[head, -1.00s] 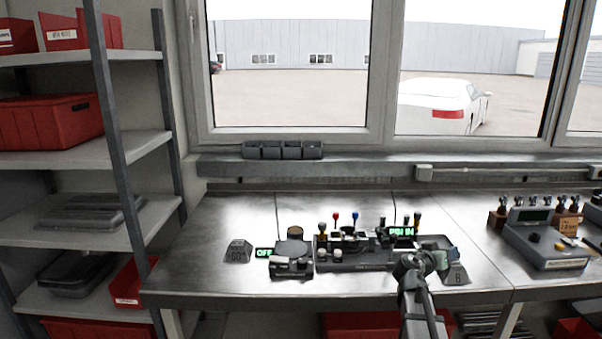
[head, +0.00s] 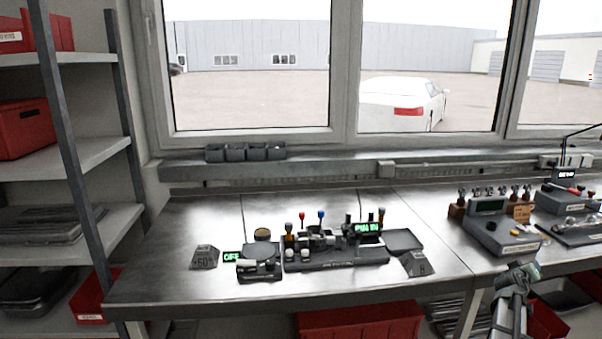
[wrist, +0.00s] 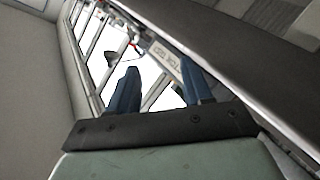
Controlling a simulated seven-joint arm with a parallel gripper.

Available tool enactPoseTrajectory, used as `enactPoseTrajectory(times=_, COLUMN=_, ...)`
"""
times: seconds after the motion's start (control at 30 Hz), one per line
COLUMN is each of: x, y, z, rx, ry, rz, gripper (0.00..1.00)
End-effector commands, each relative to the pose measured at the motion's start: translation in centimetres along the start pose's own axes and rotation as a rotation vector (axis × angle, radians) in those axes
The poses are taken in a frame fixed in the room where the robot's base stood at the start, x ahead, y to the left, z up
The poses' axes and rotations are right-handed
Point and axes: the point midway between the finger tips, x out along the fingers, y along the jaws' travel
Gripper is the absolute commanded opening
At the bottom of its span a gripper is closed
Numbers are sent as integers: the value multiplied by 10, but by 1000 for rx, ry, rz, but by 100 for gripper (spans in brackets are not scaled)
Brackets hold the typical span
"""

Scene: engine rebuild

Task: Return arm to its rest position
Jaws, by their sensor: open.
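My gripper (head: 525,272) is at the lower right of the head view, in front of the bench's front edge and apart from everything on the bench. In the wrist view its two dark blue fingers (wrist: 160,92) stand apart with nothing between them. The wrist view is tilted and shows windows and a long bench edge beyond the fingers. The fingers are too small in the head view to make out clearly.
A fixture with coloured knobs (head: 335,257) stands mid-bench, with a small unit (head: 258,270) to its left and a dark tray (head: 404,241) at its right. A console (head: 500,236) stands further right. A red bin (head: 358,322) is under the bench. Shelves (head: 80,160) stand left.

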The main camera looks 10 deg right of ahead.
Motion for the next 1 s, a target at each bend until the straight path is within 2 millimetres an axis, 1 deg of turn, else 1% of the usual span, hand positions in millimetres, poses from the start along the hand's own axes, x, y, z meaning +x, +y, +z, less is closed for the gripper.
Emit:
enactPoseTrajectory(times=0.03, x=11, y=-5, z=22, rx=-6, ry=-16, rz=-7, gripper=50)
enactPoseTrajectory(times=0.1, x=20, y=-15, z=46, rx=-13, ry=-34, rz=-20, gripper=50)
enactPoseTrajectory(times=0.17, x=25, y=-26, z=65, rx=-16, ry=-51, rz=-33, gripper=50)
enactPoseTrajectory(times=0.2, x=27, y=-35, z=77, rx=-17, ry=-64, rz=-44, gripper=50)
enactPoseTrajectory(times=0.27, x=27, y=-53, z=94, rx=-17, ry=-85, rz=-65, gripper=50)
enactPoseTrajectory(times=0.3, x=26, y=-67, z=103, rx=-15, ry=-102, rz=-82, gripper=50)
enactPoseTrajectory(times=0.37, x=19, y=-93, z=116, rx=-11, ry=-129, rz=-114, gripper=50)
enactPoseTrajectory(times=0.43, x=7, y=-128, z=129, rx=-4, ry=-167, rz=-158, gripper=50)
enactPoseTrajectory(times=0.47, x=1, y=-144, z=134, rx=-2, ry=-184, rz=-178, gripper=50)
enactPoseTrajectory(times=0.5, x=-9, y=-164, z=140, rx=1, ry=-208, rz=-205, gripper=50)
enactPoseTrajectory(times=0.57, x=-25, y=-196, z=150, rx=5, ry=-246, rz=-248, gripper=50)
enactPoseTrajectory(times=0.6, x=-36, y=-216, z=156, rx=6, ry=-273, rz=-276, gripper=50)
enactPoseTrajectory(times=0.67, x=-55, y=-246, z=167, rx=6, ry=-313, rz=-319, gripper=50)
enactPoseTrajectory(times=0.7, x=-68, y=-266, z=175, rx=3, ry=-342, rz=-348, gripper=50)
enactPoseTrajectory(times=0.77, x=-88, y=-294, z=187, rx=-1, ry=-384, rz=-390, gripper=50)
enactPoseTrajectory(times=0.8, x=-103, y=-312, z=195, rx=-4, ry=-413, rz=-419, gripper=50)
enactPoseTrajectory(times=0.87, x=-126, y=-338, z=208, rx=-12, ry=-458, rz=-461, gripper=50)
enactPoseTrajectory(times=0.9, x=-142, y=-355, z=217, rx=-20, ry=-488, rz=-490, gripper=50)
enactPoseTrajectory(times=0.97, x=-167, y=-379, z=231, rx=-32, ry=-535, rz=-532, gripper=50)
enactPoseTrajectory(times=1.0, x=-184, y=-393, z=240, rx=-42, ry=-566, rz=-559, gripper=50)
